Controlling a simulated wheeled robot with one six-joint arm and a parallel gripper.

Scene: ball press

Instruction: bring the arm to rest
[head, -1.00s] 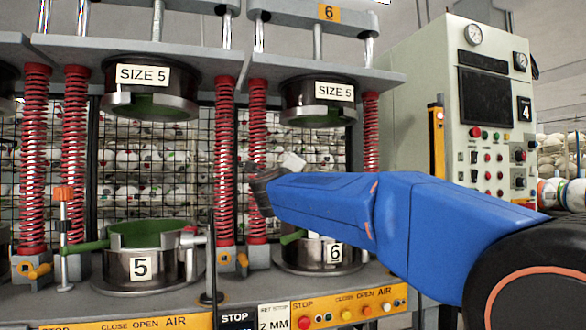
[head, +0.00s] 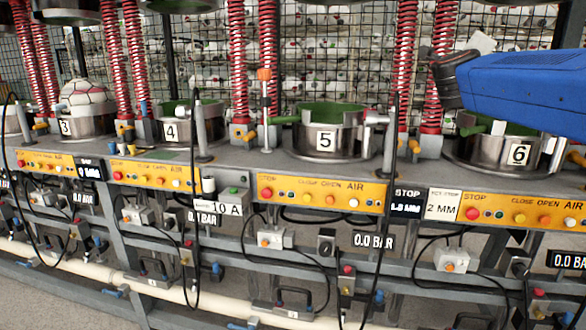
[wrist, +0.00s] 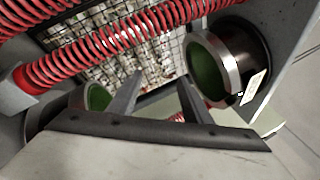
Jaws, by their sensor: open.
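My blue arm (head: 520,90) reaches in from the right in the head view. Its dark end with my gripper (head: 446,78) is in front of the red springs left of press 6. In the wrist view my gripper (wrist: 160,82) shows two dark fingers spread apart, with nothing between them. Beyond them is an upper mould with a green inside (wrist: 208,68) and a white label. The lower mould of press 6 (head: 485,150) stands below my arm, partly covered by it.
Lower moulds 5 (head: 325,140), 4 (head: 172,133) and 3 (head: 85,122) stand along the bench; a ball (head: 88,98) sits on mould 3. Red springs (head: 403,60) rise between presses. Yellow button panels (head: 322,194) run along the front. Behind is a mesh with balls.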

